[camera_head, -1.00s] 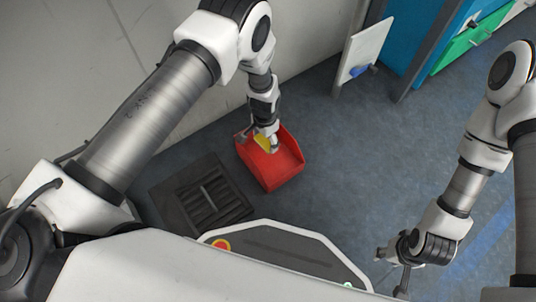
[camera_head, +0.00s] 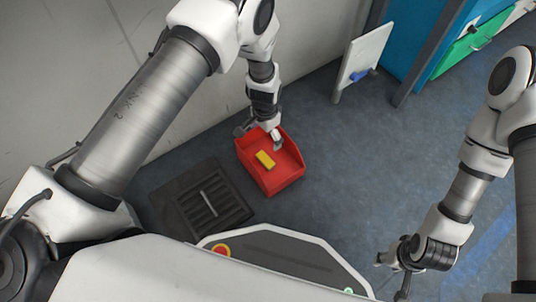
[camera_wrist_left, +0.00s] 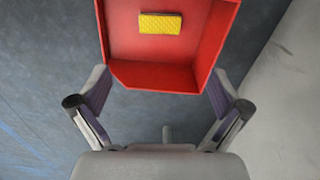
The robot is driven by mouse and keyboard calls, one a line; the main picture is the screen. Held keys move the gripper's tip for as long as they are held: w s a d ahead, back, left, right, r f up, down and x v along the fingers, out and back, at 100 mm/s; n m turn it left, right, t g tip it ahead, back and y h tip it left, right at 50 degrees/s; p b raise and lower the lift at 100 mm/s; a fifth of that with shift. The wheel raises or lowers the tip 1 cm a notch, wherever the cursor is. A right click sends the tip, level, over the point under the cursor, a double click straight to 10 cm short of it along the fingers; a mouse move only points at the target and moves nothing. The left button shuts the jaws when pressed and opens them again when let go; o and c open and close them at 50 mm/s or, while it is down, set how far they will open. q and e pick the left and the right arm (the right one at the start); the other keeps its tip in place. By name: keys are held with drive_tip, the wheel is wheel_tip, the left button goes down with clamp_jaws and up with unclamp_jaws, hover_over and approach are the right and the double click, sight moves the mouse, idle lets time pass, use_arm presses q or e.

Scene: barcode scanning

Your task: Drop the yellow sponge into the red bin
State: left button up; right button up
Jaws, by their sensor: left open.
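The yellow sponge (camera_head: 265,159) lies inside the red bin (camera_head: 284,184), apart from the gripper. In the left wrist view the sponge (camera_wrist_left: 160,23) rests on the bin's floor, near the top of the picture, and the bin's near wall (camera_wrist_left: 152,77) faces my fingers. My left gripper (camera_head: 277,141) is at the bin's back edge. In the left wrist view my left gripper (camera_wrist_left: 159,92) has its fingers wide apart with nothing between them. My right gripper (camera_head: 392,262) is at the lower right, well away from the bin; its finger opening is unclear.
A dark floor grate (camera_head: 206,203) lies left of the bin. A wall (camera_head: 215,110) runs behind it. A white panel with a blue handle (camera_head: 362,58) and blue and green cabinets (camera_head: 472,45) stand at the upper right. Floor right of the bin is clear.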

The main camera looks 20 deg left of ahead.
use_arm(q)
wheel_tip(320, 180, up, 7)
drive_tip(key=shift+f, duration=0.2)
idle(0.4)
